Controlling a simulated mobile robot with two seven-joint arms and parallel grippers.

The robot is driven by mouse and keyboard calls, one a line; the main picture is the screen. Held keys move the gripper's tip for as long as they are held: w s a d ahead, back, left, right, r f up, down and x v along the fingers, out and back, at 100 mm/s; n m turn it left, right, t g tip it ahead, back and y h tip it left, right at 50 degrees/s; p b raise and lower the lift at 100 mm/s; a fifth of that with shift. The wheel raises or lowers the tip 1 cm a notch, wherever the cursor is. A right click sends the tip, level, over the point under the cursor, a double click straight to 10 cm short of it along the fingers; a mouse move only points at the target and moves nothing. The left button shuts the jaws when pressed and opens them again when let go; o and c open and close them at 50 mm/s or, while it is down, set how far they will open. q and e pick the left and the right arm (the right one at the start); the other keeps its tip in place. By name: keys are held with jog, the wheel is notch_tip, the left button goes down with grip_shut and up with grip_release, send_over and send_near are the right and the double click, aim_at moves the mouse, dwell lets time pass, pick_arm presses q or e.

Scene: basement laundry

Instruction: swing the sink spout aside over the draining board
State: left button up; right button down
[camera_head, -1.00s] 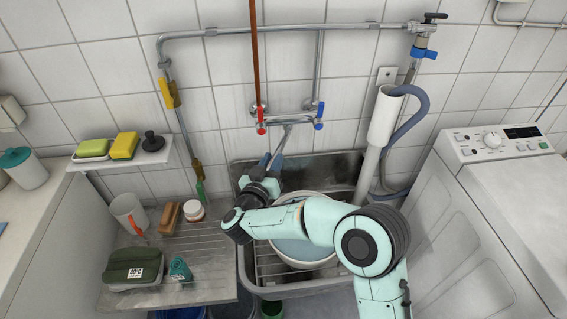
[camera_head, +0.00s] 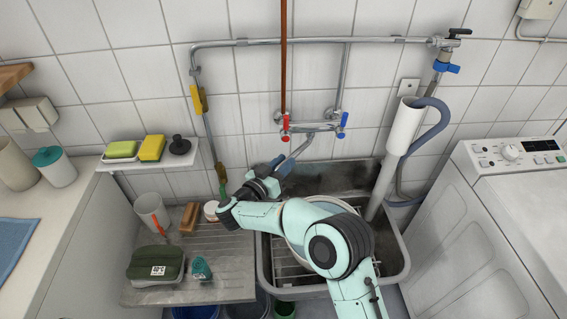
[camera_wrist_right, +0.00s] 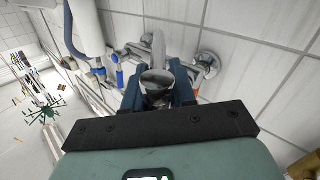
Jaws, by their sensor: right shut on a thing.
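The chrome sink spout (camera_head: 302,146) comes down from the wall mixer tap (camera_head: 312,127) and angles to the left. My right gripper (camera_head: 278,161) is shut on its lower end, near the sink's back left corner. In the wrist view, the spout's round end (camera_wrist_right: 157,84) sits between the blue fingers of the right gripper (camera_wrist_right: 160,92). The grey ribbed draining board (camera_head: 232,262) is left of the sink (camera_head: 263,268); the gripper is close to its back right edge. My left gripper is not in view.
A round basin (camera_head: 344,203) in the sink is mostly hidden by my right arm. A white jar (camera_head: 210,211), a brown brush (camera_head: 189,217), a mug (camera_head: 150,212), a green bag (camera_head: 155,265) and a teal object (camera_head: 201,268) stand on the board. A standpipe (camera_head: 393,150) rises at right.

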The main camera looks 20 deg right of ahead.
jog(key=shift+r, duration=0.1)
jog(key=c, duration=1)
grip_release()
jog(key=shift+c, duration=0.2)
jog(key=v, duration=1.3)
jog(key=shift+a, duration=0.2)
jog(key=shift+s, duration=0.15)
